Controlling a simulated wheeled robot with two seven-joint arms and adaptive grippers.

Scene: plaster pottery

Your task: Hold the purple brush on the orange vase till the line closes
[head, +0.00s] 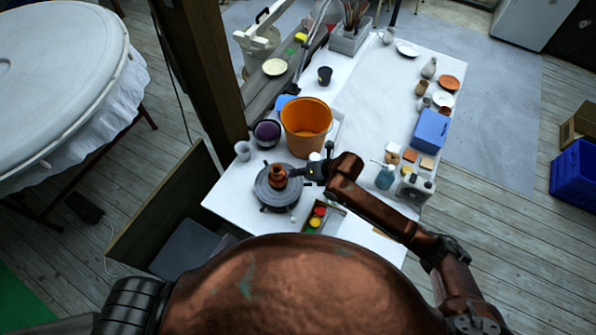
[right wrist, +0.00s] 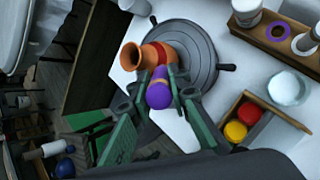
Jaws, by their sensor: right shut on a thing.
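The orange vase (head: 277,176) stands on the dark round turntable (head: 264,198) at the front left of the white table. In the right wrist view the vase (right wrist: 131,56) has a darker red band around it. My right gripper (head: 303,173) is beside the vase, on its right in the head view. In the right wrist view my right gripper (right wrist: 157,99) is shut on the purple brush (right wrist: 158,96). The left gripper is not in view.
An open box of red and yellow jars (head: 318,213) lies just right of the turntable. Behind it stand an orange bucket (head: 306,118) and a dark purple round pot (head: 267,130). A white cup (head: 242,151) is at the left edge. The table's middle back is clear.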

